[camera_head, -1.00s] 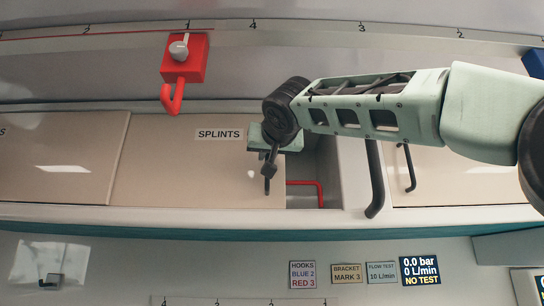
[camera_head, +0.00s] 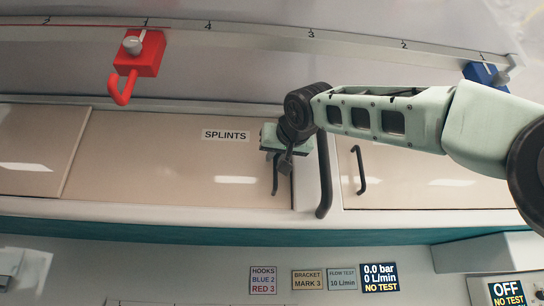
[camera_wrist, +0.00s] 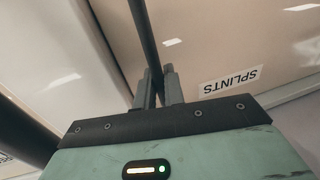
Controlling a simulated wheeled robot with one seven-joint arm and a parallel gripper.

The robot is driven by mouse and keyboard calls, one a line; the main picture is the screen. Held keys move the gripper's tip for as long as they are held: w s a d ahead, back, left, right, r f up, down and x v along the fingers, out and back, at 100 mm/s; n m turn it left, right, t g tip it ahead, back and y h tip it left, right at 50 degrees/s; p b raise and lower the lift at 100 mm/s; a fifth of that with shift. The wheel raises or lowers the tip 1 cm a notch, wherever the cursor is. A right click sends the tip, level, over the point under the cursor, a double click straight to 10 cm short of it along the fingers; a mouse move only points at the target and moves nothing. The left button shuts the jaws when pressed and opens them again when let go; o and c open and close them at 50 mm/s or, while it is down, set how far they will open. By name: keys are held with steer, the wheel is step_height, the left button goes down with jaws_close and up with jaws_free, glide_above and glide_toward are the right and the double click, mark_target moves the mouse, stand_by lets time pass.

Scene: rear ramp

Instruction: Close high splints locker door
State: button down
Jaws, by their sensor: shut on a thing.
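The splints locker door (camera_head: 160,160) is a beige sliding panel labelled SPLINTS in the head view. It spans its opening up to the frame post on the right, and I see no gap there. Its dark upright handle (camera_head: 275,176) is near its right edge. My gripper (camera_head: 284,168) is at that handle. In the wrist view, my gripper (camera_wrist: 158,88) has its two fingers closed on the dark handle bar (camera_wrist: 146,40). The SPLINTS label (camera_wrist: 230,81) is upside down beside it. The gripper hides part of the door's right edge in the head view.
A dark grab bar (camera_head: 324,175) stands just right of the door. Another beige door with a dark handle (camera_head: 359,170) is further right. A red hook bracket (camera_head: 138,54) and a blue bracket (camera_head: 486,76) hang on the rail above. Signs (camera_head: 307,280) line the wall below.

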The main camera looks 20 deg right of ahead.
steer(key=shift+d, duration=0.3)
steer(key=c, duration=1.6)
jaws_free()
steer(key=shift+s+d, duration=0.1)
steer(key=shift+c, duration=0.2)
steer(key=s+a+b, duration=0.2)
steer(key=s+b, duration=0.4)
steer(key=s, duration=1.1)
steer(key=shift+s, duration=0.15)
steer(key=shift+a, duration=0.2)
